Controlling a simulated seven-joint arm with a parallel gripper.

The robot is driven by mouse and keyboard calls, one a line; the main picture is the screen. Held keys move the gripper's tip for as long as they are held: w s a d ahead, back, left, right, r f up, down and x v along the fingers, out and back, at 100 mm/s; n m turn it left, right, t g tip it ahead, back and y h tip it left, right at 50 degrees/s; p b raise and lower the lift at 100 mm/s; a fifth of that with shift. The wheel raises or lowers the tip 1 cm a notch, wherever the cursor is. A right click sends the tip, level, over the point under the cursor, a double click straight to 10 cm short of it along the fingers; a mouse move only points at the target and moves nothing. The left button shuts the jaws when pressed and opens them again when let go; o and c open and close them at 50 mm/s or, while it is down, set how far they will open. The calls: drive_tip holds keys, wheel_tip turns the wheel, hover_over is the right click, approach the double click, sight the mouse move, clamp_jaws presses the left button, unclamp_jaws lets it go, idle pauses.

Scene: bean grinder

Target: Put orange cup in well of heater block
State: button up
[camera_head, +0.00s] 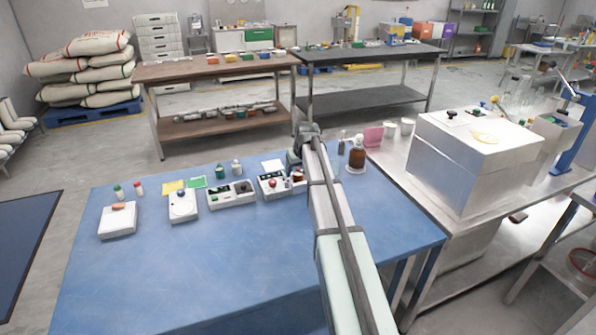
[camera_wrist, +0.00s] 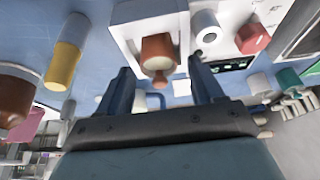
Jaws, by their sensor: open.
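The orange cup (camera_wrist: 157,48) shows in the wrist view at the upper middle, against the white top of the heater block (camera_wrist: 127,18). It appears to sit in or on the block; its lower part and the well are not clear. My gripper (camera_wrist: 160,68) is open, with one dark finger on each side in front of the cup. I cannot tell whether either finger touches it. In the head view, the heater block (camera_head: 268,188) stands near the back of the blue table, and my gripper (camera_head: 294,163) is over its right side, partly hiding it.
A brown bottle (camera_head: 357,155) stands to the right of my gripper. White devices (camera_head: 231,194) and small bottles (camera_head: 236,167) line the table to the left. A large metal box (camera_head: 465,165) stands on the right bench. The blue table's front (camera_head: 200,285) is clear.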

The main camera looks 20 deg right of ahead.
drive_tip(key=v, duration=1.1)
drive_tip(key=shift+s+r, duration=0.2)
drive_tip(key=shift+r, duration=0.15)
idle(1.5)
